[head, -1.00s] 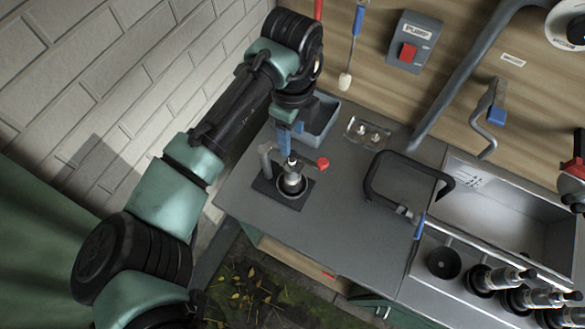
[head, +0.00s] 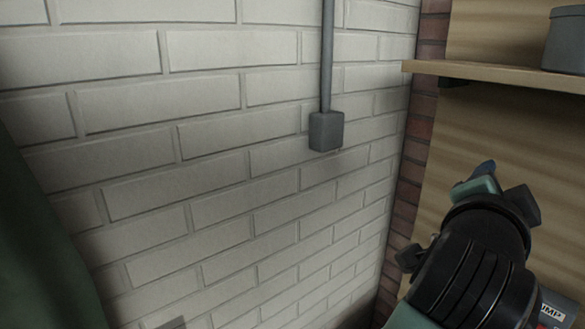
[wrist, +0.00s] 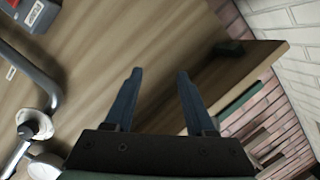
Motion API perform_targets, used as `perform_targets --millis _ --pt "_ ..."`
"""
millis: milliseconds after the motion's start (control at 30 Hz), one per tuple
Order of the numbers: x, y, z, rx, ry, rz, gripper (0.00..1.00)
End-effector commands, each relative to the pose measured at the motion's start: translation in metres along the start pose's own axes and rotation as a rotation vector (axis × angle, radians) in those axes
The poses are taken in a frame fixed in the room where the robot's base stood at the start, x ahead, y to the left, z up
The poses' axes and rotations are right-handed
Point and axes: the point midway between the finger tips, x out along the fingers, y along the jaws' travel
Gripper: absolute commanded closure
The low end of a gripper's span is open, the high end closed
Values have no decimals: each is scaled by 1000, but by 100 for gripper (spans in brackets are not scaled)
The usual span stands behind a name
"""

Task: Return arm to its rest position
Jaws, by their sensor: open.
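My gripper (wrist: 158,74) shows in the wrist view with its two blue fingers apart and nothing between them. It is raised, with the wood-panelled wall (wrist: 95,60) behind the fingers. In the head view my arm rises at the lower right, and a small blue part of the gripper (head: 485,168) shows beyond a dark arm link. The rest of the gripper is hidden there. The worktop is out of the head view.
A wooden shelf (head: 490,78) with a grey container (head: 566,42) is above my arm. A grey junction box (head: 326,131) and pipe sit on the white brick wall (head: 200,150). A box with a red button and a grey pipe (wrist: 38,75) are left in the wrist view.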

Motion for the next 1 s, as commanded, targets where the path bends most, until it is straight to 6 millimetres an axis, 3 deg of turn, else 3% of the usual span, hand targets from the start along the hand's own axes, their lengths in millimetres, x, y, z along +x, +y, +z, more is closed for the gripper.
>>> perform_targets --millis 100,200,333,400,500,667,1000 --pt "-52 -70 -15 -201 127 -290 45" --pt "-109 -120 -16 -341 234 -517 45" --pt "-185 -162 -9 -457 361 -757 45" --pt "-218 -173 -5 -492 415 -852 45" --pt "-252 -182 -2 -518 471 -943 45" --pt "-274 -187 -1 -529 507 -996 45" --pt "-273 -187 -1 -529 506 -996 45"
